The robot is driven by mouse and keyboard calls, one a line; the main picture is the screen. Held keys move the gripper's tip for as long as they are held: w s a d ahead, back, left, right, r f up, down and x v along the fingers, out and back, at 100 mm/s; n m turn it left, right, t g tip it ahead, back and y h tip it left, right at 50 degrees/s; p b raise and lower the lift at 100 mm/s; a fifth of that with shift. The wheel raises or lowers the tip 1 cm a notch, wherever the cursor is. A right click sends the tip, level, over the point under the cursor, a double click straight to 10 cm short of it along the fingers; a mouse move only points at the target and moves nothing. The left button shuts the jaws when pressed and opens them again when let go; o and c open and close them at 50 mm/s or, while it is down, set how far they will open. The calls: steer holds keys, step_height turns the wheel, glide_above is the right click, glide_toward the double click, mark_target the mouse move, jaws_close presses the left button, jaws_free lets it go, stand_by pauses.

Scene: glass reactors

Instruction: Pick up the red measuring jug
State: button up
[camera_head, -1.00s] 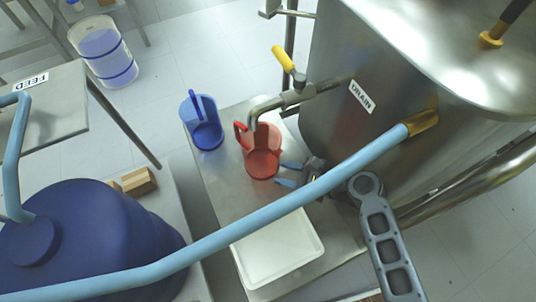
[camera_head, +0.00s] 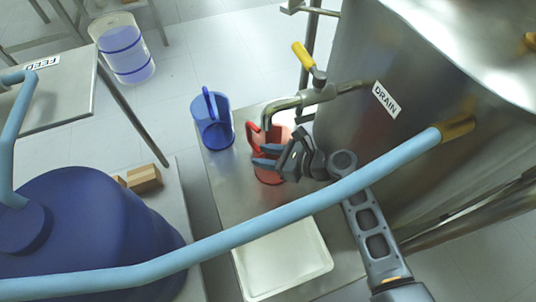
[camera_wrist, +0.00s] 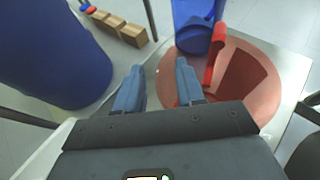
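The red measuring jug (camera_head: 270,174) stands upright on the metal bench under the drain spout, its handle on its far left side in the head view. My gripper (camera_head: 260,156) is open and in front of the jug there, covering part of it. In the wrist view the jug (camera_wrist: 262,82) lies to the right of and beyond my gripper (camera_wrist: 157,80). Contact between finger and jug cannot be told.
A blue jug (camera_head: 216,130) stands left of the red one. The drain pipe and valve (camera_head: 316,95) overhang the red jug. A white tray (camera_head: 283,262) lies in front. A pale blue hose (camera_head: 240,238) crosses the foreground, with a blue drum (camera_head: 90,235) at left.

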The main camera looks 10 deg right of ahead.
steer(key=shift+a, duration=0.15)
jaws_close()
stand_by(0.6)
